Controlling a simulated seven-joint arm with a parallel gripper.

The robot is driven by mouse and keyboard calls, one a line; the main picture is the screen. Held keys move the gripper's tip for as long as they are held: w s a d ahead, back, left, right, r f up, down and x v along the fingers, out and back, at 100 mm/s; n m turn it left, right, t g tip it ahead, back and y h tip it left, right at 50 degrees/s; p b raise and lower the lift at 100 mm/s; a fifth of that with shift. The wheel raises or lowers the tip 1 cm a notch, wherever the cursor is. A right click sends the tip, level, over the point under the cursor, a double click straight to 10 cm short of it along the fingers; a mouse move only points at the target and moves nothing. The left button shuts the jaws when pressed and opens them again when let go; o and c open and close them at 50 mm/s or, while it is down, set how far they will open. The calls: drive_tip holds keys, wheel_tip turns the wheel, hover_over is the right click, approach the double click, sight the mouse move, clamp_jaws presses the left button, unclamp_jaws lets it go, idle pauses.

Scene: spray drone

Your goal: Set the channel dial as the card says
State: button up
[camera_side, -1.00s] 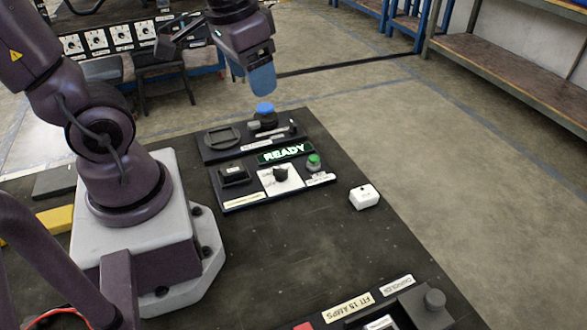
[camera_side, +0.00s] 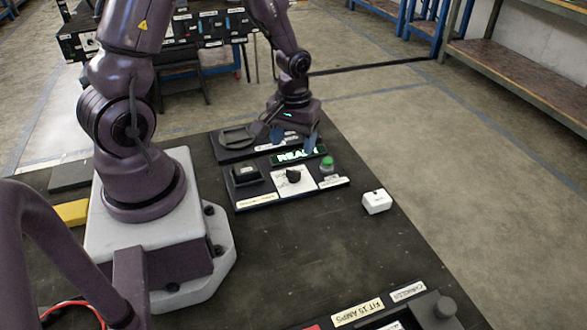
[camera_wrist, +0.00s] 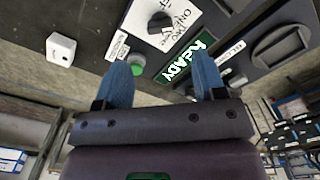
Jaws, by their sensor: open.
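The channel dial, a black knob (camera_side: 293,175) on a white plate, sits on the near panel. In the wrist view the knob (camera_wrist: 159,22) is at the top, beside printed words including ONE and TWO; its exact setting is unclear. My gripper (camera_side: 294,140) is open and empty, fingers down, above the READY display and behind the dial. Its blue fingers (camera_wrist: 162,62) show apart in the wrist view, clear of the knob. A small white card (camera_side: 408,290), seemingly starting with CHANNEL, lies at the front right; its remaining lettering is hard to read.
The lit READY display (camera_side: 287,159) is partly covered by a finger. A green button (camera_side: 327,166) stands right of the dial and a black switch block (camera_side: 245,173) left. A white box (camera_side: 376,201) sits further right.

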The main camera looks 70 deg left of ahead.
sight(293, 170)
wheel_tip(293, 170, down, 8)
drive_tip(key=shift+f, duration=0.2)
drive_tip(key=c, duration=0.9)
drive_tip(key=m, duration=0.4)
drive_tip(key=shift+m, duration=2.4)
